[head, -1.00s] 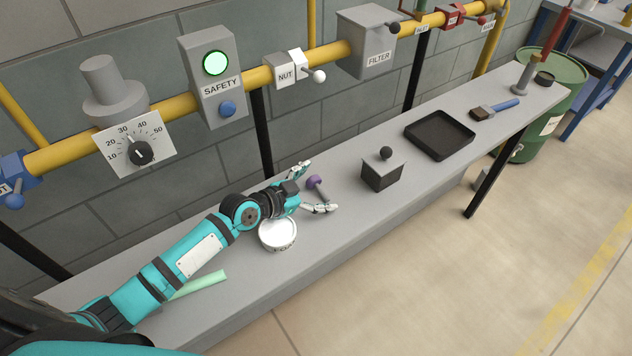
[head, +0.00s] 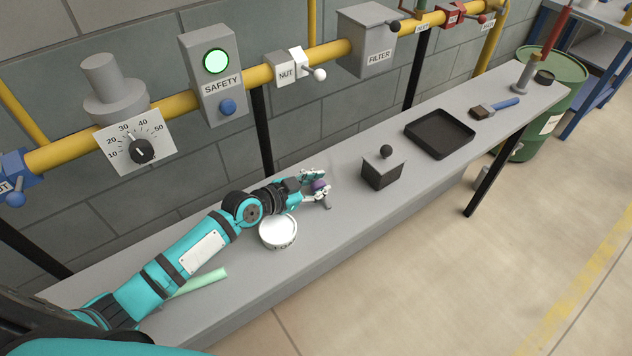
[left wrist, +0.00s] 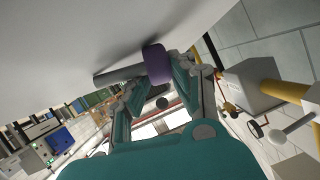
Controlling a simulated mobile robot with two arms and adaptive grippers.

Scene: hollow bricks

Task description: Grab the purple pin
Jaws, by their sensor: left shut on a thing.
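The purple pin (head: 319,186) has a purple head and a grey shaft, and lies at the bench top. In the left wrist view its purple head (left wrist: 157,64) is between my fingers and its grey shaft sticks out to the left. My left gripper (head: 317,184) is shut on the purple head from the left side. The fingers hide part of the head in the head view. My right gripper is not in view.
A round white tin (head: 278,231) stands right beside my left wrist. A grey box with a black knob (head: 382,172) stands to the right of the pin, then a black tray (head: 440,134) and a brush (head: 496,108). A pale green bar (head: 203,283) lies near my forearm.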

